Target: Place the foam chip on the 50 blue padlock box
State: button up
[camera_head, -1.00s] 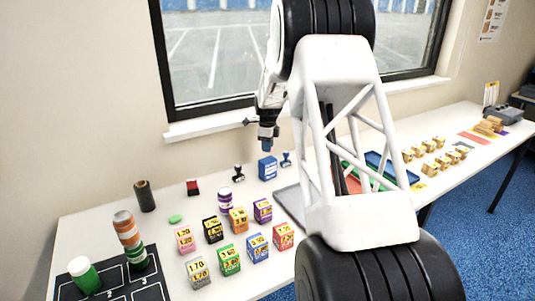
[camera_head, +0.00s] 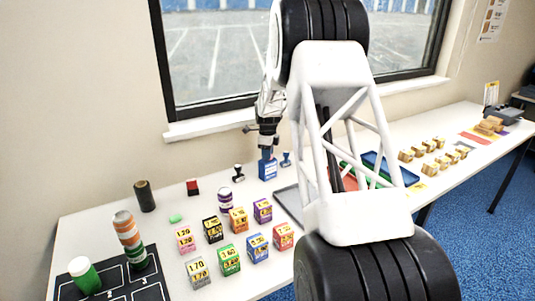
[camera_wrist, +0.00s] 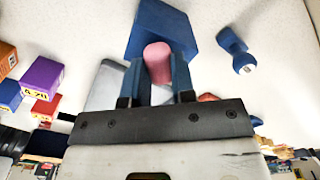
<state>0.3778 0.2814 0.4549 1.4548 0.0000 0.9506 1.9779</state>
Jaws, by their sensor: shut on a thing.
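My gripper (camera_head: 267,154) is shut on a small pink rounded piece (camera_wrist: 157,62), which looks like the foam chip; it shows between the blue fingers in the wrist view. A larger blue box with white print (camera_head: 268,169) stands at the back of the table, directly below the gripper; the same blue box shows just beyond the fingers in the wrist view (camera_wrist: 160,30). Whether the pink piece touches it I cannot tell. The print is too small to read. In the head view the pink piece is hidden by the fingers.
Small labelled cartons (camera_head: 230,260) stand in rows in front. Dark stamps (camera_head: 239,173) and a blue-handled stamp (camera_head: 286,160) flank the blue box. A green piece (camera_head: 175,218) lies at the left on clear table.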

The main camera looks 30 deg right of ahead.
jog(key=shift+f, duration=0.1)
jog(key=o, duration=0.9)
notch_tip(320, 180, up, 12)
jog(key=shift+r, duration=0.15)
dwell(0.3)
dwell(0.6)
